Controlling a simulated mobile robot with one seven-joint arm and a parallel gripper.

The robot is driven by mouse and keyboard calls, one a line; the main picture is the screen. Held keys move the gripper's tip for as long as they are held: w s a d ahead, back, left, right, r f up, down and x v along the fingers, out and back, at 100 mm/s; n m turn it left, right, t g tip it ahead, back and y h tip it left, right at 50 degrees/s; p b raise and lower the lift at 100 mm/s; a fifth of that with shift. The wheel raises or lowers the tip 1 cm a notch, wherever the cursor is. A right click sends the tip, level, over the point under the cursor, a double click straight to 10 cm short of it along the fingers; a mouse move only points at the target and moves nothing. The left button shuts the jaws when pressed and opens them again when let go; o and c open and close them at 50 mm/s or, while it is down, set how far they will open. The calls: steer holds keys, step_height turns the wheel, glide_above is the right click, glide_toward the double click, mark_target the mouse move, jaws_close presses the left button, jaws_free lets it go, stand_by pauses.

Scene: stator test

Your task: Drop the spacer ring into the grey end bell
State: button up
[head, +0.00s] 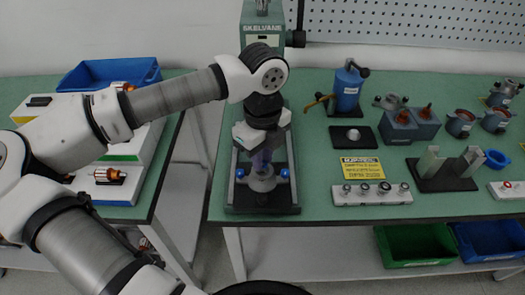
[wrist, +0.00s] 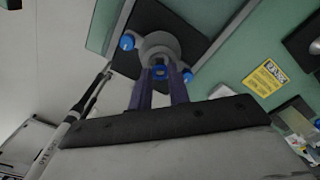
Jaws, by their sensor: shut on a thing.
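The grey end bell (head: 262,182) sits on a dark base plate under the green press, between two blue knobs. It also shows in the wrist view (wrist: 158,42), a round grey piece beyond my fingertips. My gripper (head: 262,163) points down right above the end bell, and its purple fingers show in the wrist view (wrist: 164,73). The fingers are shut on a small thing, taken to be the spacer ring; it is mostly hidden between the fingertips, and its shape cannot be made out. I cannot tell whether it touches the end bell.
The press head (head: 262,28) stands close behind my arm. A blue hand tool (head: 347,88) stands on the green bench (head: 310,150) to the right, with a yellow sign (head: 362,168) and a row of small parts (head: 372,194). A blue bin (head: 108,72) stands at the left.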

steer(key=shift+f, duration=0.2)
steer(key=shift+f+b, duration=0.5)
steer(key=shift+b, duration=0.5)
steer(key=shift+f+b, duration=0.2)
steer(key=shift+b, duration=0.35)
steer(key=o, duration=0.7)
steer(key=shift+r, duration=0.1)
step_height(320, 180, up, 14)
steer(key=b, duration=0.1)
